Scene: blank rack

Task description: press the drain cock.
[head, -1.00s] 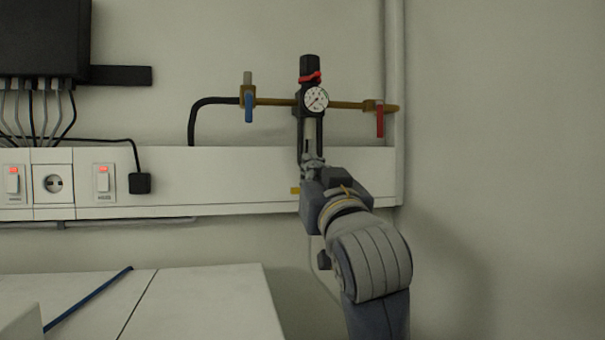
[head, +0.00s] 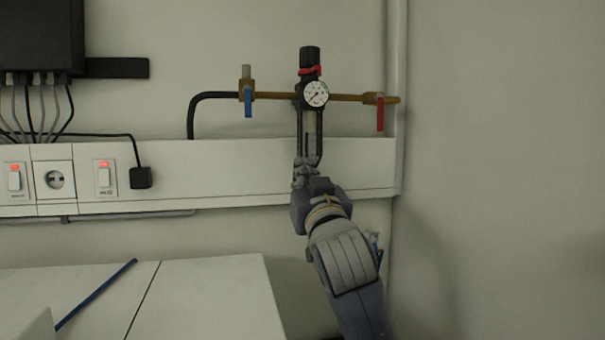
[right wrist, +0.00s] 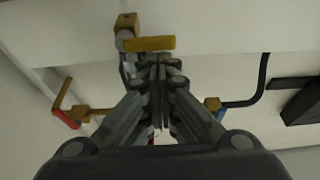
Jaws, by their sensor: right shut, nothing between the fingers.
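The filter-regulator (head: 308,120) with its black knob, round gauge and bowl hangs on a brass pipe on the wall. In the right wrist view, a brass cock (right wrist: 125,24) with a yellow lever (right wrist: 150,43) shows just beyond my fingertips; I take it as the drain cock. My right gripper (head: 304,172) is shut and empty below the bowl, and covers the cock in the head view. In the right wrist view the shut fingertips (right wrist: 155,66) overlap or nearly reach the yellow lever; contact cannot be told. My left gripper is not in view.
A blue-handled valve (head: 248,102) and a red-handled valve (head: 380,113) sit either side of the regulator. Trunking (head: 230,175) with switches and a socket runs behind. A white bench top (head: 205,295) lies lower left. A vertical pipe (head: 396,60) stands right.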

